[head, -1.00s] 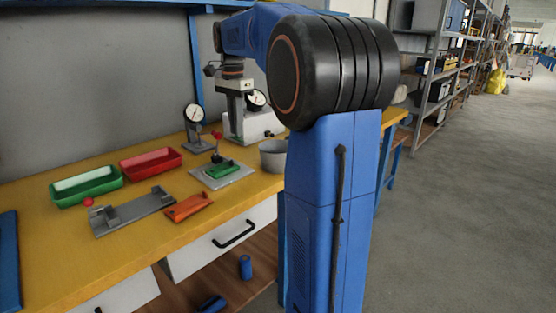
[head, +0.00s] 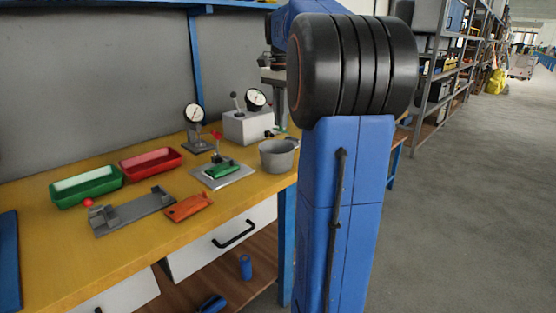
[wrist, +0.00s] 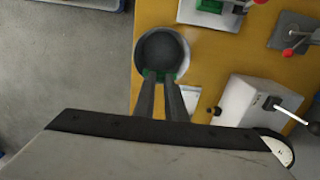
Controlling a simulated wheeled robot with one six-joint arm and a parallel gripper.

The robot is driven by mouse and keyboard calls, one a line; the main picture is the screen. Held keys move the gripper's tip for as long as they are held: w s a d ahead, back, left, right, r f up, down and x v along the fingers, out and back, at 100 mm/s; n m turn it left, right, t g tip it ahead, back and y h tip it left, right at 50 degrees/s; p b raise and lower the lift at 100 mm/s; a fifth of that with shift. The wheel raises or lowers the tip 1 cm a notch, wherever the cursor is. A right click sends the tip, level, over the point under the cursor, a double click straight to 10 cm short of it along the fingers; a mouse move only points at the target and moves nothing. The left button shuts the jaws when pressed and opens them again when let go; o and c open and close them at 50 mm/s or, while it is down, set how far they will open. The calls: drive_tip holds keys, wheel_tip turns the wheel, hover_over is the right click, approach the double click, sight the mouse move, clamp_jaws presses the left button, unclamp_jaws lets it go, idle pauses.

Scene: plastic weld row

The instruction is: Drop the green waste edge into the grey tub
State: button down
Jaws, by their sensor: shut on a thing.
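The grey tub (head: 277,158) stands on the yellow bench at its right end, beside my arm. In the wrist view the round tub (wrist: 161,47) lies just ahead of and under my fingertips. My gripper (wrist: 160,76) is shut on the green waste edge (wrist: 150,74), of which only small green bits show at the fingertips. They overlap the tub's near rim in the picture; the height above it cannot be told.
A fixture with a green part (head: 221,170) stands left of the tub. A grey box with a lever (head: 247,127) and dial gauges are behind. Red (head: 150,163) and green (head: 86,188) trays sit farther left. Open floor lies to the right.

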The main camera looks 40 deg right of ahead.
sight(281, 130)
drive_tip(key=shift+f, duration=2.3)
drive_tip(key=c, duration=1.7)
unclamp_jaws()
drive_tip(key=shift+r, duration=0.1)
wheel_tip(281, 130, up, 17)
drive_tip(key=shift+r, duration=0.15)
drive_tip(key=shift+a, duration=0.15)
